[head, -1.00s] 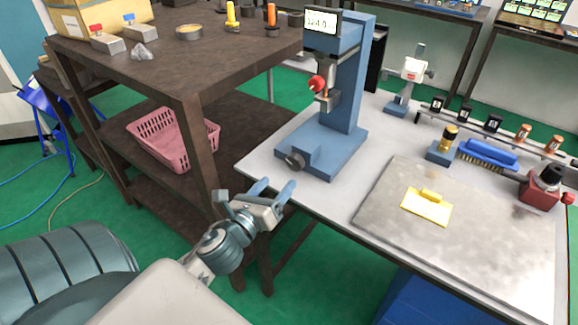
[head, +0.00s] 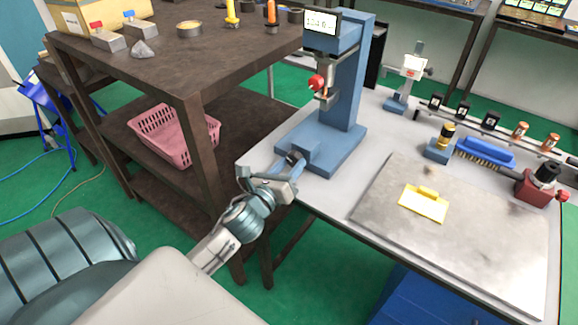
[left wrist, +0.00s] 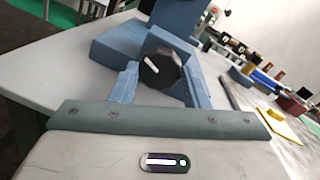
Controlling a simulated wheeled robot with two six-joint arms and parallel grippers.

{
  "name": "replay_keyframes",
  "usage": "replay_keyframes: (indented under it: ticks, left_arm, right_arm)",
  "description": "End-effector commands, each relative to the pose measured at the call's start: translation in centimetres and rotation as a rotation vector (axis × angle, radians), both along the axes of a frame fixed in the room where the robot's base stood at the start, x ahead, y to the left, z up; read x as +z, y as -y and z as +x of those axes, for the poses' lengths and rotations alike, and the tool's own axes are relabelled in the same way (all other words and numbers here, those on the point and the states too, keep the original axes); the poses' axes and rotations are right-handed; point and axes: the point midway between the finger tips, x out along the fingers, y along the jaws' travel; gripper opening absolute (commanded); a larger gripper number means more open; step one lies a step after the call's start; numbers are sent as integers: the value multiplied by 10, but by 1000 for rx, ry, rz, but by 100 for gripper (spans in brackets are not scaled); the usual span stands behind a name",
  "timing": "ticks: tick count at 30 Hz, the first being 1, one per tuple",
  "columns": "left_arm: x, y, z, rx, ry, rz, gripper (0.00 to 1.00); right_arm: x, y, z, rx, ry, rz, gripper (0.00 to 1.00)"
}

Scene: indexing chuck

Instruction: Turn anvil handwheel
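The anvil handwheel is a dark round knob (left wrist: 160,70) on the front of the blue bench instrument; in the head view it (head: 294,157) is partly covered by my gripper. The blue instrument (head: 352,75) stands upright at the table's left corner, with a lit display (head: 321,22) on top and a red knob (head: 315,82) on its head. My left gripper (head: 281,168) is at the handwheel. In the left wrist view its two blue fingers (left wrist: 156,85) are apart, one on each side of the knob; I cannot tell whether they touch it. My right gripper is not in view.
A brown shelf (head: 190,75) with a pink basket (head: 170,135) is close on the left.

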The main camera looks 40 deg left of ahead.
Motion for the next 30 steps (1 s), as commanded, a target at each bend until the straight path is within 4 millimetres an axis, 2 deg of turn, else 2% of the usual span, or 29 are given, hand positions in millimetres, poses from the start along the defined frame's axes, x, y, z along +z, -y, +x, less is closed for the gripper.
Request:
replay_keyframes:
  ticks: [14, 30]
  left_arm:
    - [2, 0, 0, 0, -2, -78, 19]
    - [4, -1, 0, 1, -3, -536, 19]
  right_arm:
    - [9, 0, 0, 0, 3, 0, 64]
    - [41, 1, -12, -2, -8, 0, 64]
